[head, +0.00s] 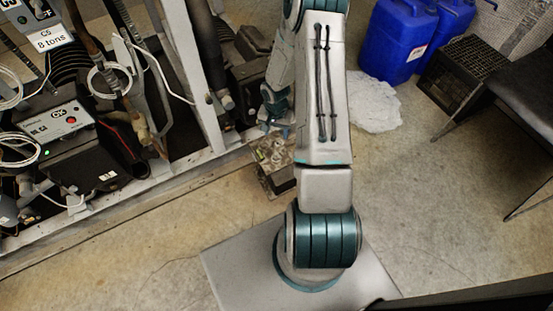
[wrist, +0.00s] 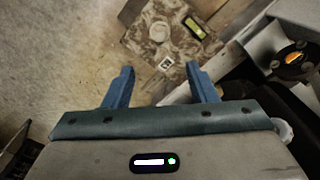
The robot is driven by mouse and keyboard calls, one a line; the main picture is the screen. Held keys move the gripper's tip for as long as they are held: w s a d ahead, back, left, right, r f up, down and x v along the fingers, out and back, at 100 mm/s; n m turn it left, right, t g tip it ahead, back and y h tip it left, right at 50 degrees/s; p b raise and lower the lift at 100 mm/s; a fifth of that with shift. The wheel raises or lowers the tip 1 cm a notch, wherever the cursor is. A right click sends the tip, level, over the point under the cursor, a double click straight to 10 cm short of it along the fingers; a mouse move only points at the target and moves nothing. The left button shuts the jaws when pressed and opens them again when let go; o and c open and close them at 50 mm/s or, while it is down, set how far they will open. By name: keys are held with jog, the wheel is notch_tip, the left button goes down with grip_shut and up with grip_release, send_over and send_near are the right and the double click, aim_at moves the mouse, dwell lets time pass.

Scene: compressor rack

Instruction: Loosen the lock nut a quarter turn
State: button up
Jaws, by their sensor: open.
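A worn metal block (head: 278,178) sits on the floor beside the rack, partly hidden by my arm in the head view. In the wrist view the block (wrist: 144,52) has a round raised part (wrist: 158,31) on top, which may be the lock nut; its shape is too small to be sure. A yellow vial-like strip (wrist: 195,27) and a small black-and-white marker (wrist: 166,63) are also on it. My gripper (wrist: 160,68) is open and empty, its blue fingers apart. The round part appears beyond the fingertips, with no visible contact. In the head view my gripper (head: 277,131) is small and partly hidden.
The compressor rack's pale frame rail (head: 165,184) runs along the left, with hoses and a control box (head: 60,125). In the wrist view a dark round flange with an orange centre (wrist: 293,58) is at right.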

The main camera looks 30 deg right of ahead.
aim_at(276, 154)
notch_tip(276, 154, down, 15)
jog(key=b, duration=0.5)
jog(key=c, duration=1)
